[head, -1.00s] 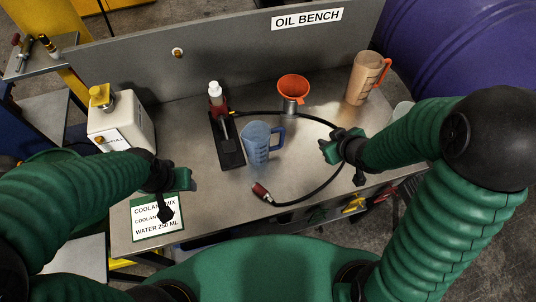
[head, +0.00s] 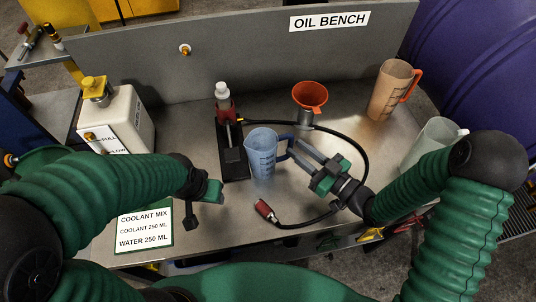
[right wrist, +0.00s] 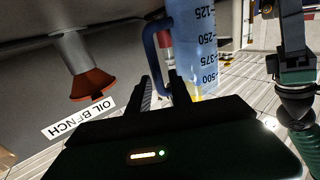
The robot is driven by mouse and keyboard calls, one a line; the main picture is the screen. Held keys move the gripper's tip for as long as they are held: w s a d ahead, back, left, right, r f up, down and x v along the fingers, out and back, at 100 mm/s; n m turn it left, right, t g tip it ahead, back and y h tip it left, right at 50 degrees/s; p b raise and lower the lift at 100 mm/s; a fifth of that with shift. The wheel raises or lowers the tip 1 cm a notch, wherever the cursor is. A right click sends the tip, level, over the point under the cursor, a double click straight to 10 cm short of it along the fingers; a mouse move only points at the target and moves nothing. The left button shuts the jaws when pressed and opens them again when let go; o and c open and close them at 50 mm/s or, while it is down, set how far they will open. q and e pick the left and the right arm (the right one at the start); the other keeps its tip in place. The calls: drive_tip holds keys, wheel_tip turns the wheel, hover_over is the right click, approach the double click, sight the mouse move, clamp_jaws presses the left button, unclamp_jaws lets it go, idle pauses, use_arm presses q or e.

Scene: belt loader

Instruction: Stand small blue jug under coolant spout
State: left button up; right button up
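The small blue jug (head: 261,154) stands upright on the bench, its handle toward the right; its graduated side shows in the right wrist view (right wrist: 197,45). My right gripper (head: 297,151) is open, its two fingers pointing left at the handle. In the right wrist view the handle lies in line with the gap between the fingers (right wrist: 163,95); contact cannot be told. A white container (head: 117,120) with a yellow cap and a small yellow fitting (head: 90,136) stands at the left. My left gripper (head: 211,194) hangs over the front of the bench; its fingers are not clear.
An orange funnel (head: 310,95), a brown jug (head: 390,90) and a clear jug (head: 432,140) stand right.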

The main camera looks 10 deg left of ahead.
sight(292, 144)
use_arm(q)
drive_tip(key=shift+s+d+r, duration=0.1)
drive_tip(key=shift+d+r, duration=0.3)
drive_tip(key=shift+d, duration=0.35)
drive_tip(key=shift+a+f, duration=0.15)
drive_tip(key=shift+a, duration=0.45)
use_arm(e)
drive_tip(key=x, duration=0.5)
drive_tip(key=shift+w+a+r, duration=0.15)
drive_tip(key=shift+w+a, duration=0.1)
use_arm(q)
drive_tip(key=shift+a, duration=0.4)
use_arm(e)
drive_tip(key=shift+a, duration=0.25)
drive_tip(key=shift+c, duration=0.3)
use_arm(q)
drive_tip(key=shift+d, duration=0.3)
use_arm(e)
drive_tip(key=shift+d, duration=0.45)
clamp_jaws()
use_arm(q)
drive_tip(key=shift+d, duration=0.4)
drive_tip(key=shift+a, duration=0.45)
use_arm(e)
drive_tip(key=shift+a, duration=0.2)
